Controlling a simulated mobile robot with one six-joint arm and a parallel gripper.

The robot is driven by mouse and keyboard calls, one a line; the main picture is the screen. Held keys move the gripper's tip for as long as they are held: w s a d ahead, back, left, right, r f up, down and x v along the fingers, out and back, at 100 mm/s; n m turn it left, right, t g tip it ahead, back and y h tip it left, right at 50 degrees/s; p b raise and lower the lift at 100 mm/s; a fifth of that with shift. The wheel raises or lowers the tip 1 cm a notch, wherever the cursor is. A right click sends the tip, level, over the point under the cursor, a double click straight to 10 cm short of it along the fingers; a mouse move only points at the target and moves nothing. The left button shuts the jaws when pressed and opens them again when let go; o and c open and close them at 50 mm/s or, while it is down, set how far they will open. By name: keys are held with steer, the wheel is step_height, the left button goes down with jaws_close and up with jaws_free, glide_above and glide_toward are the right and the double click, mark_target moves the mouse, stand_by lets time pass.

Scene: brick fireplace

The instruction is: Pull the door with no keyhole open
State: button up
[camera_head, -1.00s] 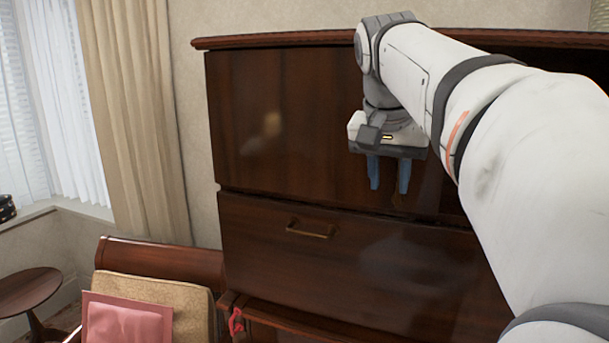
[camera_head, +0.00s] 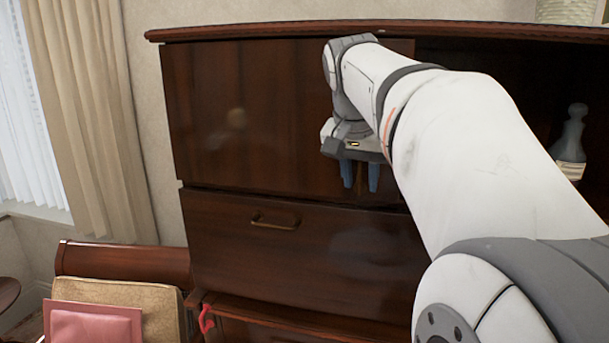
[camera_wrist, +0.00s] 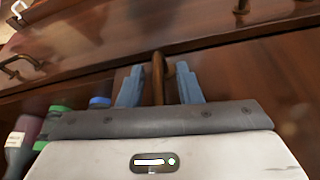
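The upper cabinet door (camera_head: 230,120) is a dark, glossy wooden panel with no keyhole that I can see. It looks closed in the head view. My gripper (camera_head: 360,178) is in front of its lower right part, fingers pointing down. In the wrist view, my gripper (camera_wrist: 158,88) has its two blue fingers on either side of a brass handle (camera_wrist: 158,75). A gap shows on both sides of the handle, so the fingers are open around it. In the head view, my arm and gripper hide the handle.
Below is a drawer (camera_head: 300,255) with a brass handle (camera_head: 275,222), then a lower section with a red tassel (camera_head: 207,318). An open compartment at right holds a bottle (camera_head: 571,145). A chair with a pink cushion (camera_head: 95,325) stands at lower left.

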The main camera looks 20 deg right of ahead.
jaws_close()
stand_by(0.5)
steer(key=shift+s+a, duration=0.1)
steer(key=shift+s, duration=0.1)
steer(key=shift+a, duration=0.15)
